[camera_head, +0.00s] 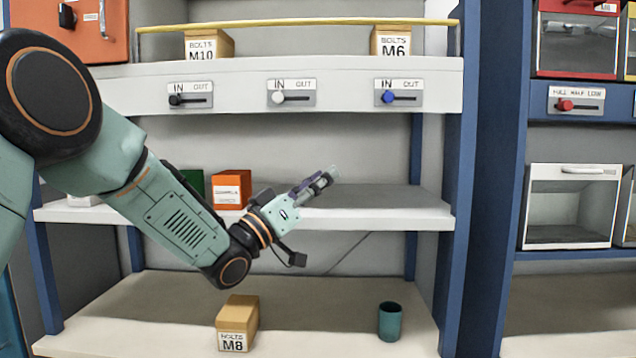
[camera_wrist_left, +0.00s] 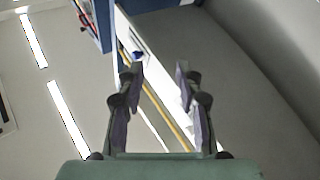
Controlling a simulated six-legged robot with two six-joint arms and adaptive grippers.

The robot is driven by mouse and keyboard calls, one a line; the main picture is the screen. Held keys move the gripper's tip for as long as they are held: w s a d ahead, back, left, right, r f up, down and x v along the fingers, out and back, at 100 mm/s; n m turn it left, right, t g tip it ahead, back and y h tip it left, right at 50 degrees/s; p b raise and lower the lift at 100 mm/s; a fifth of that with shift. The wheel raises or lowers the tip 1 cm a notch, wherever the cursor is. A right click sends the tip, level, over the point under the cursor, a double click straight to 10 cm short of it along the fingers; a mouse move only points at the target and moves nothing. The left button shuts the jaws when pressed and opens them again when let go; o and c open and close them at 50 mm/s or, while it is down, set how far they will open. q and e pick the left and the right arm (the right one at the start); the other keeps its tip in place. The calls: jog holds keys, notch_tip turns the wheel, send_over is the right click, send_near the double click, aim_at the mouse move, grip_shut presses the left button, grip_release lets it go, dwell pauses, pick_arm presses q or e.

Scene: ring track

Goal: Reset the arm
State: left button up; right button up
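My left arm (camera_head: 180,215) comes in from the left and reaches across the front of the shelf rack. My left gripper (camera_head: 322,182) is in front of the middle shelf, pointing up and to the right. In the left wrist view the two fingers of my left gripper (camera_wrist_left: 160,75) stand apart with nothing between them, so it is open and empty. Behind the fingers, that view shows part of the rack and a blue knob (camera_wrist_left: 138,55). My right gripper is not in view.
The top shelf (camera_head: 330,75) carries BOLTS M10 (camera_head: 208,45) and M6 boxes (camera_head: 393,43). The middle shelf (camera_head: 400,215) holds an orange box (camera_head: 232,188). A BOLTS M8 box (camera_head: 237,322) and a teal cup (camera_head: 390,321) stand below. A blue post (camera_head: 490,200) stands right.

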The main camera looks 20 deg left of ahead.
pick_arm(q)
notch_tip(320, 180, down, 17)
jog(key=a+n+g+y+b, duration=0.1)
jog(key=a+n+g+y, duration=0.15)
jog(key=y, duration=0.45)
jog(key=s+f+g+y+b, duration=0.1)
jog(key=s+f+g, duration=0.35)
jog(key=f, duration=0.75)
jog(key=s+f+g+y+b, duration=0.1)
jog(key=s+f+g+y, duration=0.1)
jog(key=s+f, duration=0.75)
jog(key=s+f+g+b, duration=0.3)
jog(key=s+f+g, duration=0.2)
jog(key=s+f, duration=0.9)
jog(key=s+f+g+y+b, duration=0.1)
jog(key=s+f+g+b, duration=0.2)
jog(key=s+f, duration=1)
jog(key=s+g, duration=0.3)
jog(key=s, duration=0.3)
jog(key=shift+d+f+y, duration=0.3)
jog(key=shift+d+f, duration=0.05)
jog(key=shift+f, duration=0.05)
